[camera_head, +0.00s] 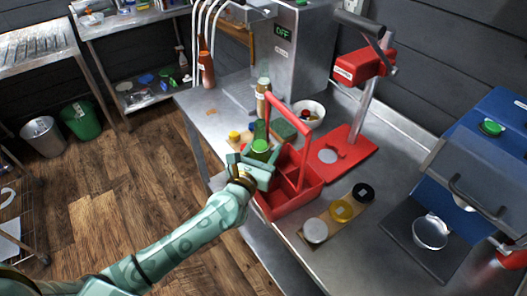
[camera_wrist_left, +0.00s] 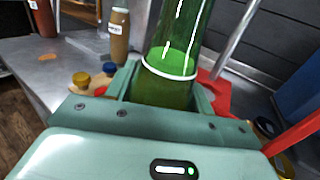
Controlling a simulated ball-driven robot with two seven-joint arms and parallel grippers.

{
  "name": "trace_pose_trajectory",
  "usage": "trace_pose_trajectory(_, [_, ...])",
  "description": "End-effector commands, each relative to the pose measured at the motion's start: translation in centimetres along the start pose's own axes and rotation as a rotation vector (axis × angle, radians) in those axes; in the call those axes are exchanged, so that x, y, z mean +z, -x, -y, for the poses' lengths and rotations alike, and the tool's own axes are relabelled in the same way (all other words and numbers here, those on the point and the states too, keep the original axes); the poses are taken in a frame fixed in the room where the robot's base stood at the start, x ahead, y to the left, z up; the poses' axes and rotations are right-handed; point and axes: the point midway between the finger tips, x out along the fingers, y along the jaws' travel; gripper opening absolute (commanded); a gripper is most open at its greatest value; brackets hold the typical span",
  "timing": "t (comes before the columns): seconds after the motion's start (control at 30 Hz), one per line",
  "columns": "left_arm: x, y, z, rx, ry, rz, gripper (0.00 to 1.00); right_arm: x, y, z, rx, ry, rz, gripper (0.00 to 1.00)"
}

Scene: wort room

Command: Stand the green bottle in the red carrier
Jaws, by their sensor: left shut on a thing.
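The green bottle (camera_head: 260,147) is held in my left gripper (camera_head: 257,166), which is shut on it. In the left wrist view the bottle (camera_wrist_left: 180,45) rises between the jaws (camera_wrist_left: 168,92), with a white ring around it. The red carrier (camera_head: 291,204) stands on the steel bench, its tall handle upright. My gripper and the bottle are at the carrier's left end; I cannot tell whether the bottle's base is inside a compartment or above it. The visible compartments look empty. My right gripper is out of view.
A red capping press (camera_head: 345,150) stands right of the carrier. A board with several round lids (camera_head: 340,211) lies in front of it. A brown bottle (camera_head: 262,98) and a white bowl (camera_head: 310,112) stand behind. A blue machine (camera_head: 480,150) is at the right.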

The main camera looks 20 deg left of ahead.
Motion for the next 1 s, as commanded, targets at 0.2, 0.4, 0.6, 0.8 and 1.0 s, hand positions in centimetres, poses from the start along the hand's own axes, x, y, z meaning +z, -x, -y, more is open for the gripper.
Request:
trace_pose_trajectory(0.2, [0.0,0.0,0.0,0.0,0.0,0.003,0.11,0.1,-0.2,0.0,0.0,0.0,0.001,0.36])
trace_pose_trajectory(0.4, [-0.1,0.0,0.0,0.0,0.0,0.001,0.75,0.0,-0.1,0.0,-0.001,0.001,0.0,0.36])
trace_pose_trajectory(0.6, [-0.1,0.0,0.0,0.0,-0.001,0.001,0.75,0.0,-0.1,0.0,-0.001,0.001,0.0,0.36])
trace_pose_trajectory(0.8, [0.1,2.1,0.0,-0.002,-0.001,-0.002,0.75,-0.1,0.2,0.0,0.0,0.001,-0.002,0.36])
trace_pose_trajectory(1.0, [-0.1,7.0,0.0,-0.002,0.0,-0.004,0.75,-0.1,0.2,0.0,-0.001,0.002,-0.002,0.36])
